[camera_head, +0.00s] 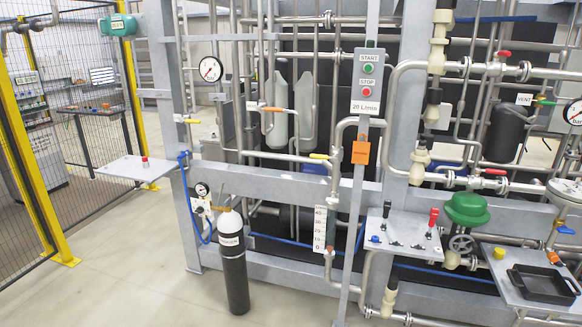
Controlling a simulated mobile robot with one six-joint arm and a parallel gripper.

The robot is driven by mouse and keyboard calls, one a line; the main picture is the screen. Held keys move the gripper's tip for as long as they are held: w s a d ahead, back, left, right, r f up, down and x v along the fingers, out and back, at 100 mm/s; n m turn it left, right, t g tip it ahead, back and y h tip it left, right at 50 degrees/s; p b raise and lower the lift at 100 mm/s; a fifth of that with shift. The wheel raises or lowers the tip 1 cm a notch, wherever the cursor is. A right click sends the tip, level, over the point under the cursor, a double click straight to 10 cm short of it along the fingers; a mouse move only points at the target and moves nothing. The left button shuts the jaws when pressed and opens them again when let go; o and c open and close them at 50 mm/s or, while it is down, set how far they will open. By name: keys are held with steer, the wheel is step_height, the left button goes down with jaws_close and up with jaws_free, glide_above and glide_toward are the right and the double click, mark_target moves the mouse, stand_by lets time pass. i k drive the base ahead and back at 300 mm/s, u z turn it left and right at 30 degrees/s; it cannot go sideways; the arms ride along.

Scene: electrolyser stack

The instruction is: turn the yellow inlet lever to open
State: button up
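Two yellow lever handles show in the head view, and no inlet label is readable on either. One yellow lever (319,156) lies near horizontal on pipework left of the START/STOP post. The other yellow lever (191,121) is smaller and sits on the upright at left, below a round gauge (210,69). It also looks near horizontal. The open or shut state of their valves cannot be told at this size. My gripper is not in view.
The START/STOP box (368,82) stands on a slim post before the pipes. Other levers are orange (273,109) and red (495,172). A gas cylinder (234,262) stands on the floor. A shelf with small levers (402,240) juts out. Floor at front left is clear.

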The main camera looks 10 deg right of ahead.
mark_target(313, 155)
steer(key=u, duration=0.1)
steer(key=k, duration=0.55)
steer(key=u, duration=0.65)
steer(key=i, duration=3.05)
steer(key=z, duration=0.35)
